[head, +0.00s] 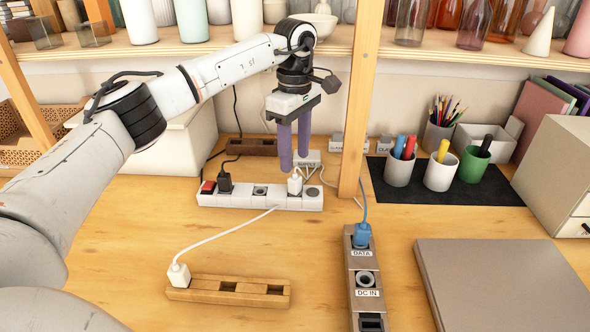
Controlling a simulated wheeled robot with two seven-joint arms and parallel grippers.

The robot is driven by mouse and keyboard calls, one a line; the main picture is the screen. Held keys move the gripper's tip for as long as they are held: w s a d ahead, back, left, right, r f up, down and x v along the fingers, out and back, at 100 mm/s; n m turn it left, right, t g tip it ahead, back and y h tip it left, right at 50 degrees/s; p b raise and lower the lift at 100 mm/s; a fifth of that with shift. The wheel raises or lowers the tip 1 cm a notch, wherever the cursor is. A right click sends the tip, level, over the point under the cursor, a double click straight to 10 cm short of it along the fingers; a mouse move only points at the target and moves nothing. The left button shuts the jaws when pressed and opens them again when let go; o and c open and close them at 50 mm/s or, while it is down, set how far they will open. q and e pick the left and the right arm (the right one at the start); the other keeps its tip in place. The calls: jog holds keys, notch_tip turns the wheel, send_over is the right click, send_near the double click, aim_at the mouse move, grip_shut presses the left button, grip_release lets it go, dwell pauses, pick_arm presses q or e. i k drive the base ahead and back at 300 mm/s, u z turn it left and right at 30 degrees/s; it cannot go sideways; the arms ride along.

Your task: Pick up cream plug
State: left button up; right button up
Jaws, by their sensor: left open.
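My left gripper (294,160) points down over the white power strip (213,199), its two purple fingers apart. A small white or cream plug (295,184) stands upright in the strip just below the fingertips; I cannot tell whether the fingers touch it. Another cream plug (179,275), with a white cable, sits at the left end of the wooden socket block (228,291) in front, well away from the gripper. My right gripper is out of view.
A black plug (225,183) stands in the strip's left part. A wooden post (357,110) rises right of the gripper. A blue plug (362,236) sits in the grey socket strip (364,307). Cups of pens (441,171) stand on a black mat (400,193). The shelf (180,46) holds bottles.

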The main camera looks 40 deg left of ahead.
aim_at(179, 275)
jog(key=k, duration=1.5)
